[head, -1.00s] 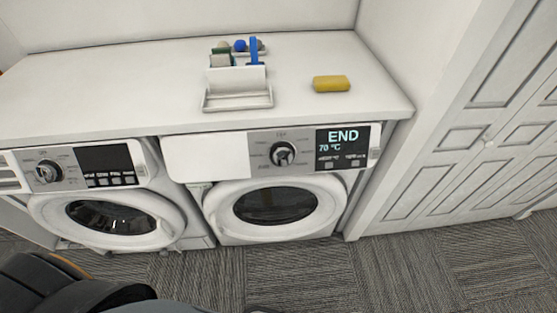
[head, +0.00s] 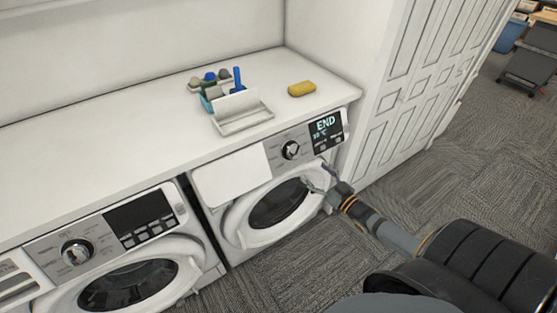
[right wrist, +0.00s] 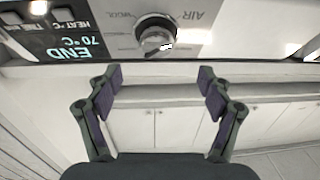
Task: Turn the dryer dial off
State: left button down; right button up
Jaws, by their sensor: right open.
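The dryer (head: 233,216) is the right-hand white machine under the counter. Its dial (head: 291,149) is a round dark and silver knob, left of a display (head: 325,130) that reads END and 70 °C. In the right wrist view the dial (right wrist: 155,38) is upside down, just beyond and between the fingertips, with AIR and WOOL marks around it. My right gripper (head: 322,178) is in front of the dryer's door, below and right of the dial. In the right wrist view the gripper (right wrist: 160,80) is open and empty, apart from the dial. My left gripper is not in view.
A second machine (head: 121,290) with its own dial stands at left. On the counter (head: 120,110) are a white tray (head: 243,122), a caddy with brushes and a yellow sponge (head: 301,89).

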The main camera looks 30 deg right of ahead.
aim_at(297, 156)
jog(key=w+b, duration=0.1)
jog(key=w, duration=0.1)
jog(key=w+b, duration=0.1)
jog(key=w, duration=0.2)
jog(key=shift+w+a+f, duration=0.15)
jog(key=shift+f, duration=0.05)
jog(key=w, duration=0.4)
jog(key=shift+w+a+r, duration=0.1)
jog(key=shift+a, duration=0.15)
jog(key=shift+w, duration=0.4)
jog(key=shift+a, duration=0.1)
jog(key=c, duration=1.1)
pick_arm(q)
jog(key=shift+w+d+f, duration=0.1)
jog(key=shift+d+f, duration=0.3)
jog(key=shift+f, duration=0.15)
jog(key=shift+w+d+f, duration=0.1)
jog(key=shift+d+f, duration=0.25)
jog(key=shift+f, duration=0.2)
pick_arm(e)
jog(key=shift+c, duration=0.2)
